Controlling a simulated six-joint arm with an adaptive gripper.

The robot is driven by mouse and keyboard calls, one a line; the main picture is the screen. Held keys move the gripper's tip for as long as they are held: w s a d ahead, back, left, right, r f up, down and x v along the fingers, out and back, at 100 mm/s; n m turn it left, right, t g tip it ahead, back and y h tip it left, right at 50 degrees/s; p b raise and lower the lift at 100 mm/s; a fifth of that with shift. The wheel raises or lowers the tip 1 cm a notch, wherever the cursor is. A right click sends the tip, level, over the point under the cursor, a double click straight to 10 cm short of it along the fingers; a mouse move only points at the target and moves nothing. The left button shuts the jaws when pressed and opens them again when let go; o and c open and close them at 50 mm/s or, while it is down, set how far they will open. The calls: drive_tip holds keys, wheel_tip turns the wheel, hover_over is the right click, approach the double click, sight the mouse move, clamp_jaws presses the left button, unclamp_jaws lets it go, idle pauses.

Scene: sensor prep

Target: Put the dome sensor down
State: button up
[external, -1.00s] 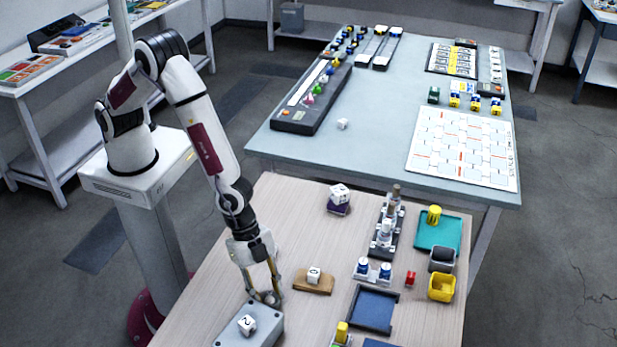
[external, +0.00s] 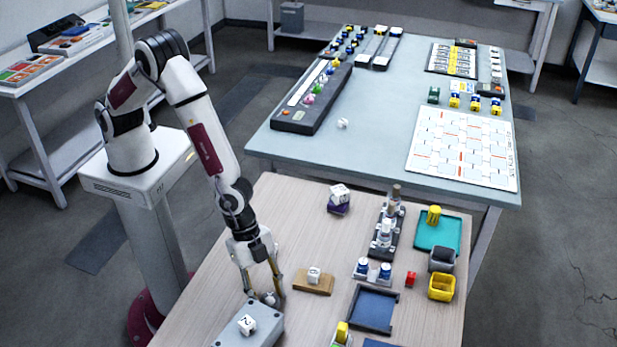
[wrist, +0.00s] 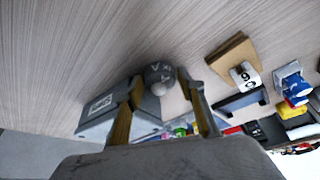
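The dome sensor (wrist: 159,73), a small grey rounded piece with a pale tip, sits between my fingers in the wrist view. In the external view the dome sensor (external: 269,298) is small and partly hidden by my fingers, low at the back right corner of the grey box. My gripper (external: 265,294) points down around it. In the wrist view my gripper (wrist: 165,85) has its fingers spread, with a gap between the right finger and the sensor. The left finger is close to the sensor; I cannot tell whether they touch. What the sensor rests on is not clear.
The grey box (external: 265,322) bears a white numbered cube (external: 247,324). A wooden block (external: 304,287) with another white cube (external: 314,274) lies to the right. A blue tray (external: 372,309) is further right. Bare tabletop (external: 275,220) lies behind my gripper.

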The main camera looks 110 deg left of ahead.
drive_tip(key=v, duration=1.2)
idle(0.3)
drive_tip(key=shift+r, duration=0.15)
idle(0.4)
drive_tip(key=s+a+r+n+t, duration=0.1)
drive_tip(key=s+a+r+n, duration=0.1)
drive_tip(key=s+a+r, duration=0.55)
drive_tip(key=s+a+r+n, duration=0.1)
drive_tip(key=s+a+r, duration=0.35)
drive_tip(key=r, duration=0.55)
drive_tip(key=s+a+r+n+y, duration=0.1)
drive_tip(key=s+a+r+n, duration=0.1)
drive_tip(key=s+a, duration=0.3)
drive_tip(key=s+a+r+n+y, duration=0.1)
drive_tip(key=s+a, duration=0.3)
drive_tip(key=s, duration=0.8)
drive_tip(key=shift+a+r+n+t+y, duration=0.3)
drive_tip(key=shift+a+r+n+t, duration=0.1)
drive_tip(key=shift+r, duration=0.35)
drive_tip(key=shift+o, duration=0.3)
drive_tip(key=shift+d, duration=0.1)
